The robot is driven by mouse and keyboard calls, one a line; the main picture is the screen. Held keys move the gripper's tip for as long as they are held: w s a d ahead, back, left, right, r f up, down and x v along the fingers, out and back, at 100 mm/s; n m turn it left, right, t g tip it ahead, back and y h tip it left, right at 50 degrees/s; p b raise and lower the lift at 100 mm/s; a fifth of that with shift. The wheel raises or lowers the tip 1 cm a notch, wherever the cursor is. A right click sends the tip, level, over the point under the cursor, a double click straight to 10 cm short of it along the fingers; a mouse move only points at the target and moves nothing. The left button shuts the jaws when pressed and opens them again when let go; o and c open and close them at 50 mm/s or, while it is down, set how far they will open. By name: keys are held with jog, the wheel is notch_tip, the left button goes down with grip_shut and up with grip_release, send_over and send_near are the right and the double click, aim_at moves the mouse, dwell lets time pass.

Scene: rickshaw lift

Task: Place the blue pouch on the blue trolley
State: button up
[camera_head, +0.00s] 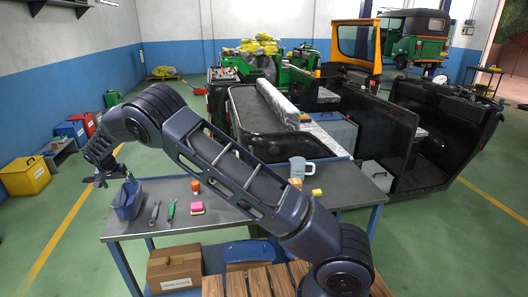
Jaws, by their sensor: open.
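The blue trolley (225,213) has a grey top and blue legs and stands in front of me. A blue pouch-like item (128,201) sits at the left end of its top. A second, rounded blue item (250,251) lies lower down, under the top and partly hidden; I cannot tell which of the two is the pouch. My gripper (100,181) hangs at the left, open and empty, apart from the blue item and left of the trolley. My arm crosses the view and hides part of the trolley top.
On the top lie a wrench (154,213), a green-handled tool (171,210), a pink-yellow sponge (197,208), an orange item (195,186) and a blue mug (298,167). A cardboard box (175,270) is below. Vehicle parts (270,120) fill the back.

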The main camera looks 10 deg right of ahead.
jog(key=w+d+r, duration=0.1)
jog(key=d+r, duration=0.6)
jog(key=d, duration=0.4)
jog(key=w+d+r+m+g, duration=0.1)
jog(key=w+d+r, duration=0.1)
jog(key=d+r, duration=0.65)
jog(key=w+d+r, duration=0.1)
jog(key=d+r, duration=0.4)
jog(key=d, duration=0.7)
jog(key=s+d+r, duration=0.3)
jog(key=d, duration=0.4)
jog(key=s+d+r, duration=0.2)
jog(key=d+r, duration=0.1)
jog(key=d, duration=0.3)
jog(key=s+d+r+y, duration=0.1)
jog(key=s+d+r, duration=0.2)
jog(key=s+d, duration=0.5)
jog(key=s+d+r, duration=0.2)
jog(key=s+d, duration=0.5)
jog(key=d, duration=0.2)
jog(key=s+d+f, duration=0.2)
jog(key=s+d, duration=0.2)
jog(key=s, duration=0.5)
jog(key=s+d+f+n+t+h, duration=0.1)
jog(key=s+d+f, duration=0.2)
jog(key=s, duration=0.7)
jog(key=shift+s+d, duration=0.3)
jog(key=shift+d, duration=0.9)
